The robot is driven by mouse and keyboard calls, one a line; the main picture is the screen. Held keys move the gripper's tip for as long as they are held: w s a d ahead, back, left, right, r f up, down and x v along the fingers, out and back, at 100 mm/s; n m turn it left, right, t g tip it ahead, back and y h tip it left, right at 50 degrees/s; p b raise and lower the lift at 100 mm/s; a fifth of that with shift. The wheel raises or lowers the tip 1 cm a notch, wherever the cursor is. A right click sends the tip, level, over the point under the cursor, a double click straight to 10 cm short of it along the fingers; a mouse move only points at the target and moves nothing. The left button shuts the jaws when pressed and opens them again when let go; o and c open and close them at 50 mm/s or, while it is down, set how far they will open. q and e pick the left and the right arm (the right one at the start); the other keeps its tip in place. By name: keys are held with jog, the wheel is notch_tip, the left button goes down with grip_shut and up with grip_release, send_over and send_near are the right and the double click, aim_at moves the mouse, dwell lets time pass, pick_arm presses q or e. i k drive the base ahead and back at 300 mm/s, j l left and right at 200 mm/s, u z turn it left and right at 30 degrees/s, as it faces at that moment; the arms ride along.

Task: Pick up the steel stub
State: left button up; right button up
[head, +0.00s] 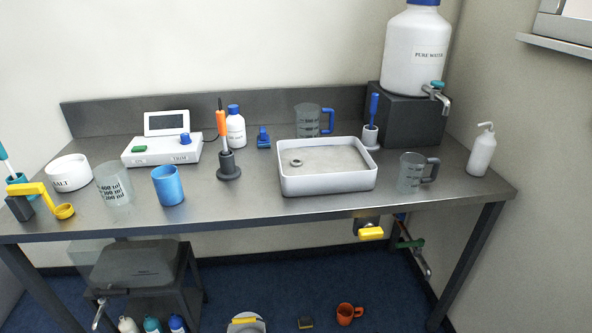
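No object is clearly recognisable as the steel stub. A small grey ring-shaped piece (296,162) is inside the white tray (328,184), towards its left; it is too small to tell whether it is the stub or a drain fitting. Below the table's right part is a metal fitting with a yellow handle (371,233). Right of it hangs a steel pipe with a green handle (415,244). Neither of my grippers is in view.
The steel table (250,206) also holds a blue cup (168,185), a scale (162,149), an orange-handled tool in a dark stand (228,165), a clear jug (411,172) and a water tank (416,52) on a dark block. Bare tabletop shows in front of the stand.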

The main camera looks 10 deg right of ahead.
aim_at(294, 164)
jog(key=l+u, duration=0.15)
jog(key=u, duration=0.25)
jog(key=l+u, duration=0.2)
jog(key=u, duration=0.15)
jog(key=l+u, duration=0.2)
jog(key=u, duration=0.2)
jog(key=l+u, duration=0.15)
jog(key=l, duration=0.2)
jog(key=k+l+u, duration=0.15)
jog(key=l, duration=0.2)
jog(key=l+u, duration=0.15)
jog(key=l, duration=0.2)
jog(key=k, duration=0.05)
